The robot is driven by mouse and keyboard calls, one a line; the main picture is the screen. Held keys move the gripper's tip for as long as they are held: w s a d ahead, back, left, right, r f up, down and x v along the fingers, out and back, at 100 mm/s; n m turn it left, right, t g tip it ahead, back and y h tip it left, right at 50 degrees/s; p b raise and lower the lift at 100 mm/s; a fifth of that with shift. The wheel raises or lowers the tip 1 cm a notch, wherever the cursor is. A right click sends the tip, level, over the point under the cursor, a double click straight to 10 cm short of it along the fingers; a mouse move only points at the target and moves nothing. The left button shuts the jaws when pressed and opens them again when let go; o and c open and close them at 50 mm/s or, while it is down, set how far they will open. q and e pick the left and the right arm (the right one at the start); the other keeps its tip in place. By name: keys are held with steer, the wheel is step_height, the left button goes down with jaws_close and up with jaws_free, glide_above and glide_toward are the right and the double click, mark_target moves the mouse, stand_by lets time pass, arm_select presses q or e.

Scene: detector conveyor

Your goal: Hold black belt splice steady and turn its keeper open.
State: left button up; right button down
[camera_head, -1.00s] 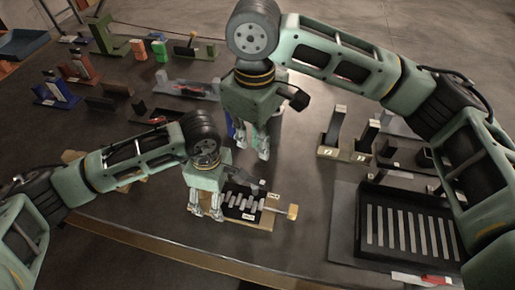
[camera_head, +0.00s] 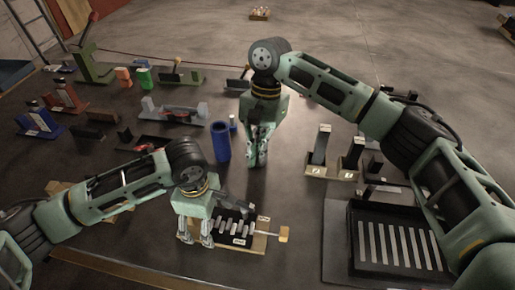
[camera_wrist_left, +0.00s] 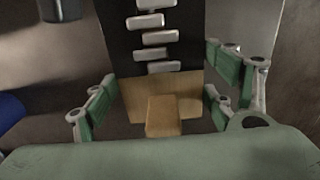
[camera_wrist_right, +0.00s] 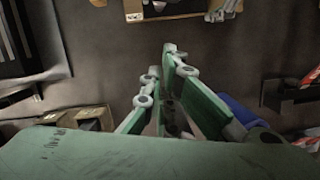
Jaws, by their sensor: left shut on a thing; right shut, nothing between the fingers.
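The black belt splice (camera_head: 228,229) lies on a wooden base (camera_head: 258,248) near the table's front edge, with several pale metal bars across it. The keeper's rod with a tan tab (camera_head: 284,235) sticks out from its right end. My left gripper (camera_head: 197,238) is shut on the base's left end. In the left wrist view, a wooden block (camera_wrist_left: 162,115) lies between its fingers, below the black belt (camera_wrist_left: 118,40). My right gripper (camera_head: 256,163) is shut and empty, beyond the splice and apart from it. In the right wrist view its fingers (camera_wrist_right: 165,75) converge, with the splice base (camera_wrist_right: 165,10) at the top.
A blue cylinder (camera_head: 221,142) stands left of my right gripper. Several fixtures fill the table's far left.

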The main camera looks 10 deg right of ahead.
mark_target(245, 210)
steer(key=s+a+f, duration=0.2)
steer(key=s+f, duration=0.2)
steer(key=f, duration=0.1)
steer(key=shift+s+a+f, duration=0.35)
steer(key=shift+s+a, duration=0.1)
steer(key=shift+s+a, duration=0.2)
steer(key=shift+a, duration=0.55)
